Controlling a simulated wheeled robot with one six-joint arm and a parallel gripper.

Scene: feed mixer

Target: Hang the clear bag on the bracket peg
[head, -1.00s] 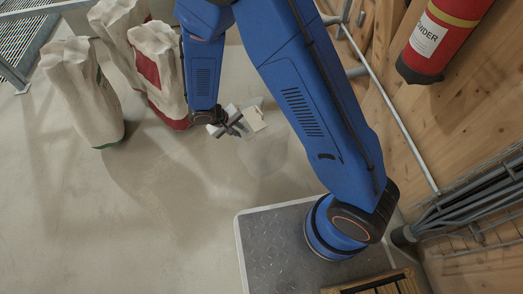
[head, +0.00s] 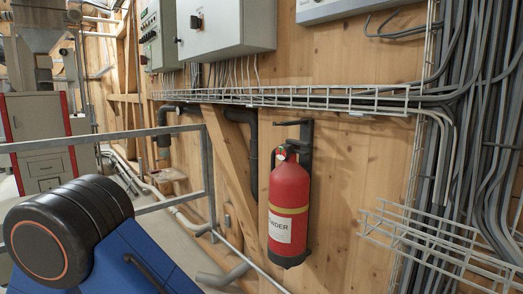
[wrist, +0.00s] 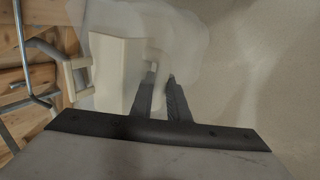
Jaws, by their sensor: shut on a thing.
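The clear bag (wrist: 185,32) shows in the wrist view as a faint, see-through shape at and beyond my fingertips. The gripper and bag are outside the head view.
A red fire extinguisher (head: 289,210) hangs at the bracket, below the peg. A wire cable tray (head: 300,98) runs above it, and a wire rack (head: 435,240) juts out at the right. A metal railing (head: 207,180) stands at the left.

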